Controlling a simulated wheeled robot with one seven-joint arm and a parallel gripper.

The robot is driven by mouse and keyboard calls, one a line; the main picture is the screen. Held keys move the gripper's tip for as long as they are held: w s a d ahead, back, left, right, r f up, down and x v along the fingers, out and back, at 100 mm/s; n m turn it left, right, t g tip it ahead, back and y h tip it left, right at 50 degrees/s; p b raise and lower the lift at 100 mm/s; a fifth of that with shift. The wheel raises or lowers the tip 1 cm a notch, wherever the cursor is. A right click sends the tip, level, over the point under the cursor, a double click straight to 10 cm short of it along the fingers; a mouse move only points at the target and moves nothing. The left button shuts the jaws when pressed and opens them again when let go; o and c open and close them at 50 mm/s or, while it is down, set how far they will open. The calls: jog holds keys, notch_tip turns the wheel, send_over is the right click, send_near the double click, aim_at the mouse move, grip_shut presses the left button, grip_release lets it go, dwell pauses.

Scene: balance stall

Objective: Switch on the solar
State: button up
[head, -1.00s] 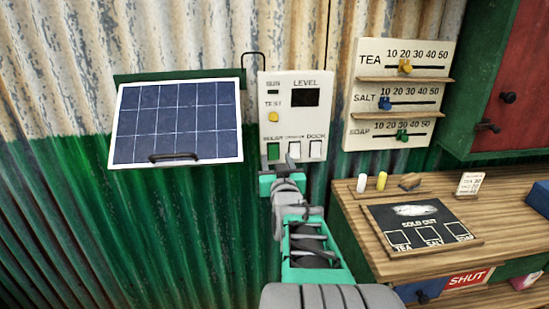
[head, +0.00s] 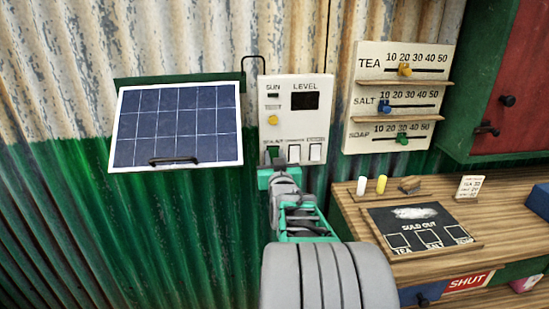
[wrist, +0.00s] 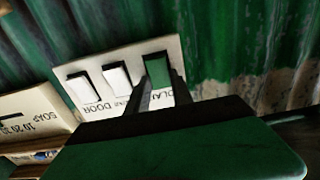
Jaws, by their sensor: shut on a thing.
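The white control panel (head: 312,130) hangs on the corrugated wall, with a dark level display and a yellow test button (head: 272,119). Along its bottom is a row of rocker switches. My gripper (head: 272,157) is at this switch. In the wrist view its fingertips (wrist: 161,92) sit at the label end of the green rocker, shut on it. I cannot tell which way the rocker is tipped. The solar panel (head: 175,125) with its dark handle is mounted to the left.
Two white switches, the middle one (head: 294,153) and the door switch (head: 316,152), sit close to the right of my gripper. A slider board (head: 400,68) hangs further right. Below it is a wooden counter (head: 350,205) with a chalkboard. The wall below the solar panel is clear.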

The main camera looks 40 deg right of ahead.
grip_shut()
